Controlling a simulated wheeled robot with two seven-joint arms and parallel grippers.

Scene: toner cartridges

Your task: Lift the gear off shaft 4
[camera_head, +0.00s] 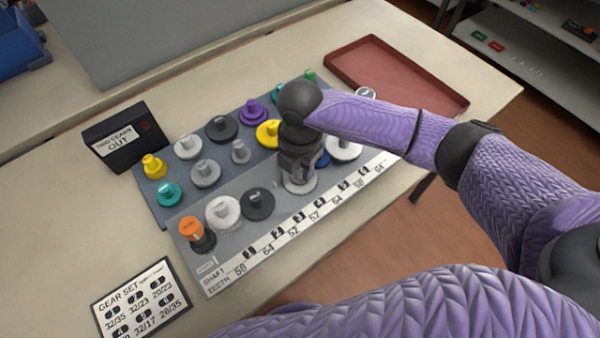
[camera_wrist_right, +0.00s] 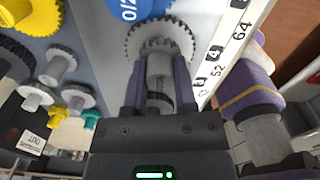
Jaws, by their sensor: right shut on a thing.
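My right gripper (camera_head: 299,166) points down over the front grey gear board (camera_head: 237,258). It is shut on the hub of a pale grey gear (camera_head: 299,187), roughly in line with the strip label 4. In the right wrist view the two purple fingers (camera_wrist_right: 159,92) stand on either side of the hub, and the toothed rim of the grey gear (camera_wrist_right: 135,42) shows beyond them. I cannot tell whether the gear is clear of the board. My gripper hides part of the gear and its shaft. My left gripper is not in view.
Close by on the board are a black gear (camera_head: 257,207), a white gear (camera_head: 222,215), a blue gear (camera_head: 322,159) and another white gear (camera_head: 345,151). A back board holds several coloured gears. An empty red tray (camera_head: 395,72) lies at the back right. A black box (camera_head: 124,135) stands left.

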